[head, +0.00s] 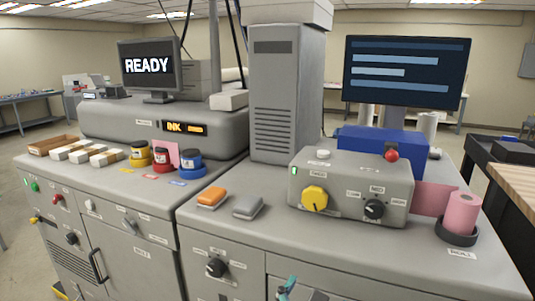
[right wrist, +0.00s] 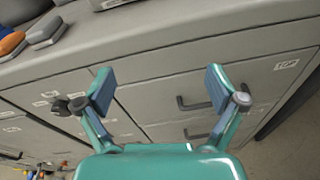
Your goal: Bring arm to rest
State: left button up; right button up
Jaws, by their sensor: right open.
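My right gripper (right wrist: 162,92) is open and empty in the right wrist view, with teal links and dark finger pads. It is in front of the grey cabinet drawers (right wrist: 185,95), below the counter edge, and nothing lies between its fingers. In the head view only a small teal tip of a gripper (head: 286,288) shows at the bottom edge, in front of the cabinet. My left gripper does not show in either view.
The grey counter (head: 260,225) holds a control box (head: 350,188) with knobs, an orange block (head: 211,196), a grey block (head: 248,207) and a pink roll (head: 461,213). Ink jars (head: 161,158) stand at left. Drawer handles (right wrist: 195,103) stick out near the right gripper.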

jog(key=s+d+f+m+g+y, duration=0.1)
jog(key=s+d+f+m+g, duration=0.2)
jog(key=f, duration=0.5)
jog(key=s+d+f+m+g, duration=0.1)
jog(key=s+f+g, duration=0.2)
jog(key=f+g, duration=0.35)
jog(key=s+d+f+m+g+y, duration=0.15)
jog(key=s+f, duration=0.25)
jog(key=f, duration=0.6)
jog(key=s+a+f+m+g+y, duration=0.2)
jog(key=s+f+m+g+y, duration=0.15)
jog(key=s+f+m, duration=0.3)
jog(key=s+a+f+m+g+y, duration=0.35)
jog(key=s+f+m, duration=0.2)
jog(key=m, duration=0.25)
jog(key=w+d+f+m+t+y, duration=0.1)
jog(key=w+d+f+m+t, duration=0.2)
jog(key=m, duration=0.8)
notch_tip(320, 180, down, 3)
jog(key=shift+w+d+r+t, duration=0.1)
jog(key=shift+w+d+t, duration=0.15)
jog(key=shift+t, duration=0.25)
jog(key=shift+c, duration=0.2)
